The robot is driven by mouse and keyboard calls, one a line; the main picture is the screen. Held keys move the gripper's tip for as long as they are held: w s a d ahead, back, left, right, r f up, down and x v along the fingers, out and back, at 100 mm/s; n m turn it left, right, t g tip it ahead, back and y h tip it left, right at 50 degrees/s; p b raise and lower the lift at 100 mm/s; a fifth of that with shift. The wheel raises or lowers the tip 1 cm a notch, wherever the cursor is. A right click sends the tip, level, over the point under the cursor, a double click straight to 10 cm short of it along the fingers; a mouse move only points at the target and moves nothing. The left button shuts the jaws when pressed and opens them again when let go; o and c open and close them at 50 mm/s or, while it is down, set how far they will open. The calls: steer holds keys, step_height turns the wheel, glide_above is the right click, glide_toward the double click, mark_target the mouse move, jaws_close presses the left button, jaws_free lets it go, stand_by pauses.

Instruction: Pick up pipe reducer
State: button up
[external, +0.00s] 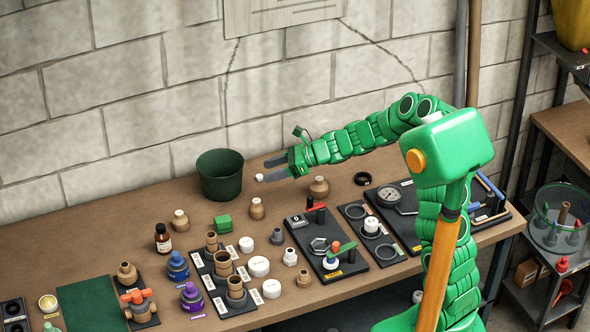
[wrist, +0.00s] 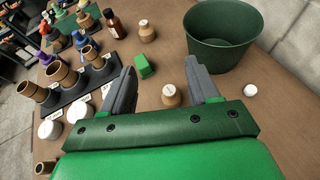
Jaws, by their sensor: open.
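Several tan, necked fittings that look like pipe reducers stand on the brown table. One reducer (external: 257,209) is right of the green block, and it also shows in the wrist view (wrist: 172,97) between my finger lines, nearer the right finger. A second similar fitting (external: 180,220) stands farther left; in the wrist view it is beyond the fingertips (wrist: 147,32). A third (external: 319,188) stands right of my gripper. I cannot tell which one is meant. My gripper (external: 266,170) is open and empty above the table; both grey fingers show in the wrist view (wrist: 160,70).
A dark green bucket (external: 220,177) stands beyond the fingers, close to the right finger in the wrist view (wrist: 222,42). A green block (external: 222,222), small white ball (external: 259,177) and brown bottle (external: 162,239) are nearby. Fitting racks crowd the front; the wall is behind.

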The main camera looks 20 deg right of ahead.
glide_toward(259, 200)
steer(key=x, duration=0.5)
steer(key=shift+s, duration=0.1)
steer(key=shift+x, duration=3.9)
steer(key=c, duration=1.1)
